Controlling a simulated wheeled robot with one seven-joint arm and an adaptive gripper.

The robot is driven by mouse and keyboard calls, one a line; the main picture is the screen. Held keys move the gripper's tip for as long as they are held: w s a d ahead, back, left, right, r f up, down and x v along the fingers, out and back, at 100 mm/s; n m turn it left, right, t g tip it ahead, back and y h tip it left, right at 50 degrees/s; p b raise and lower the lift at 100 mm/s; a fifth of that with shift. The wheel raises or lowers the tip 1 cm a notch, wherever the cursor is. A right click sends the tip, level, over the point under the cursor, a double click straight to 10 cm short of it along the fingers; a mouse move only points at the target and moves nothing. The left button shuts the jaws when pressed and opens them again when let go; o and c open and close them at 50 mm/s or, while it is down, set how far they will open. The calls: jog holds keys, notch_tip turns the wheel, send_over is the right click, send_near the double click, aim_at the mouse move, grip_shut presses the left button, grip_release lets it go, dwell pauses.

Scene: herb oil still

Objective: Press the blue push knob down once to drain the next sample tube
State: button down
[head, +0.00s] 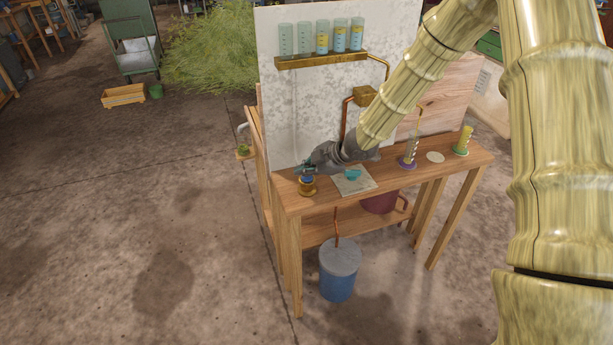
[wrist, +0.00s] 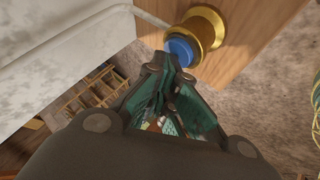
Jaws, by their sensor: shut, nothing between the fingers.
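The blue push knob (wrist: 182,49) sits in a round brass collar on the wooden bench, near its left end. In the head view the knob (head: 307,178) shows just under my gripper (head: 305,171). In the wrist view my gripper (wrist: 172,66) is shut and empty, with its fingertips right by the knob's near edge. I cannot tell whether they touch it. Several sample tubes (head: 322,38) stand in a row on a brass rack (head: 320,60) on the upright panel. The two at left look clear pale blue; the others show a yellow layer.
The wooden bench (head: 440,165) also holds a cloth with a teal item (head: 353,174), a purple-based cylinder (head: 408,155), a white disc (head: 436,157) and a green-based cylinder (head: 462,142). A blue bucket (head: 339,270) stands below. The speckled panel (head: 285,110) rises behind the knob.

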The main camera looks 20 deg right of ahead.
aim_at(305, 178)
jog(key=shift+r, duration=0.1)
jog(key=shift+r+p, duration=0.75)
jog(key=shift+p, duration=0.1)
notch_tip(305, 178, up, 5)
jog(key=p, duration=0.4)
jog(key=shift+p, duration=0.4)
dwell(0.3)
